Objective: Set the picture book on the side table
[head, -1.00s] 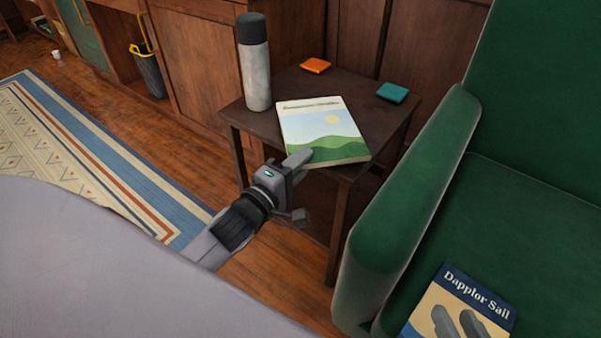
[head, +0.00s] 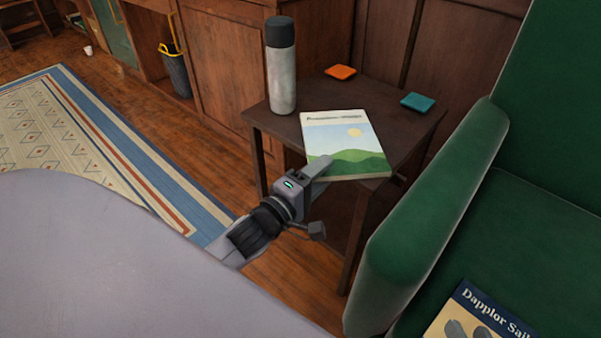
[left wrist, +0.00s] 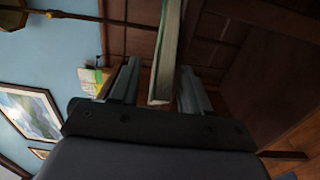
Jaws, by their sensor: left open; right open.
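A book with a green-hill and sun cover (head: 350,140) lies flat, cover up, on the dark wood side table (head: 273,122), at its near edge. My left gripper (head: 322,173) is at the book's near edge, with one finger over the cover's near left corner. In the left wrist view the gripper (left wrist: 160,75) is open, and the book's edge (left wrist: 167,50) stands between the two fingers with gaps beside it. A second book, titled "Dapplor Sail" (head: 485,318), lies on the green armchair's seat. My right gripper is not in view.
A grey bottle with a dark cap (head: 282,80) stands on the table left of the book. The green armchair's arm (head: 425,225) rises close on the right.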

